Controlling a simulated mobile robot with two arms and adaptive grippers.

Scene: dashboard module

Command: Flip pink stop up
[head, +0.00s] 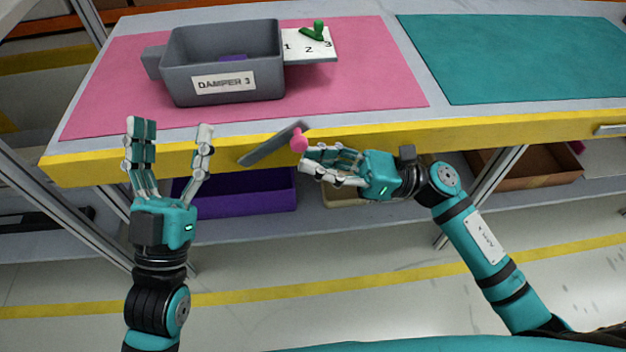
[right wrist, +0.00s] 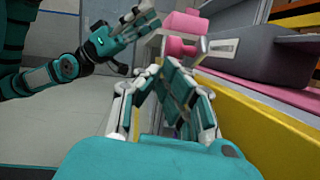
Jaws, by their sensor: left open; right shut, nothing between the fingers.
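The pink stop (head: 299,139) is a small pink knob at the right end of a flat grey bar (head: 265,147), which sits tilted at the table's yellow front edge. Pink parts of the stop (right wrist: 182,46) also show beyond my fingers in the right wrist view. My right gripper (head: 310,159) is shut with nothing held, its fingertips just below and right of the knob. I cannot tell whether they touch it. My left gripper (head: 172,132) is open and empty, fingers pointing up, left of the bar and in front of the table edge.
A grey bin labelled "DAMPER 3" (head: 181,92) stands on the pink mat (head: 375,75). A white numbered plate (head: 309,47) with a green lever (head: 317,31) adjoins it. A teal mat (head: 520,60) lies to the right.

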